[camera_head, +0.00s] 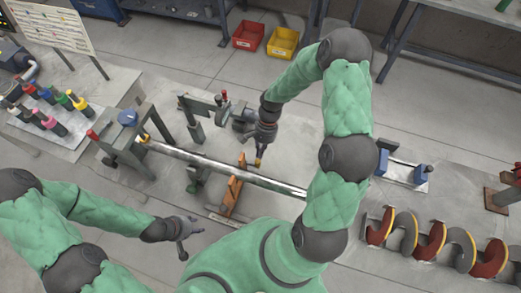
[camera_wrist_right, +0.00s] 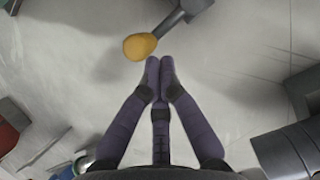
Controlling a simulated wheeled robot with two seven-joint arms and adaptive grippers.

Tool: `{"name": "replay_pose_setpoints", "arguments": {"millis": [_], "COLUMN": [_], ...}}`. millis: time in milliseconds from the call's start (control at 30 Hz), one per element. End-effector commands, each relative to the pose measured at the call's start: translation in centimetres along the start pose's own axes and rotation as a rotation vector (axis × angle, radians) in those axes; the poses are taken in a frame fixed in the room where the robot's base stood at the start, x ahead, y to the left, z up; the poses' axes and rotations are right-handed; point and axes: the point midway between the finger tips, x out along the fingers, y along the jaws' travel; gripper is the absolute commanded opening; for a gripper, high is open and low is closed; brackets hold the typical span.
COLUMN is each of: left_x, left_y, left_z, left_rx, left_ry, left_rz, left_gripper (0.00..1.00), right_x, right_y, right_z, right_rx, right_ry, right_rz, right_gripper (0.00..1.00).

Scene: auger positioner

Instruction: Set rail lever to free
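A lever with a yellow knob (camera_wrist_right: 140,46) shows just ahead of my right fingertips in the right wrist view, its dark shaft running to the upper right. A small yellow tip (camera_head: 258,162) shows below my right gripper in the head view, beside the long metal bar; it appears to be the same knob. My right gripper (camera_wrist_right: 159,74) has its two fingers together with nothing between them. In the head view, this gripper (camera_head: 262,146) points down over the bench. My left gripper (camera_head: 183,238) hangs empty at the lower left; its finger opening is unclear.
The long metal bar (camera_head: 215,165) crosses an orange support (camera_head: 232,191). A stand with clamps (camera_head: 196,118) is left of my right gripper. Red-grey auger sections (camera_head: 430,240) lie at the right. Colored-handled tools (camera_head: 50,110) stand at the left. Red (camera_head: 248,36) and yellow bins (camera_head: 283,43) are on the floor.

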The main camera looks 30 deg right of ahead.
Motion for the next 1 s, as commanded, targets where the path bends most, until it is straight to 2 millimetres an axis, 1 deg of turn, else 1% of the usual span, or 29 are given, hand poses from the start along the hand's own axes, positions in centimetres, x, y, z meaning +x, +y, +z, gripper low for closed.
{"name": "replay_pose_setpoints", "arguments": {"millis": [100,433,567,667,1000], "left_x": [-0.4,-0.3,-0.3,-0.3,-0.3], "left_y": [0.1,0.1,0.1,0.1,0.1], "left_z": [0.0,0.0,0.0,0.0,0.0], "left_rx": [0.000,0.000,0.000,0.000,0.000], "left_ry": [0.000,0.000,0.000,0.000,0.000], "left_rz": [0.000,0.000,0.000,0.000,0.000], "left_gripper": [0.40,0.40,0.40,0.40,0.40], "right_x": [0.1,0.3,-0.3,-1.6,-8.3], "right_y": [0.4,0.4,0.4,0.4,0.5], "right_z": [0.8,0.9,0.9,0.8,0.6], "right_rx": [0.058,0.067,0.067,0.066,0.067], "right_ry": [0.000,-0.003,-0.002,0.000,0.005], "right_rz": [-0.024,-0.026,-0.026,-0.028,-0.032], "right_gripper": [0.00,0.00,0.00,0.00,0.00]}}
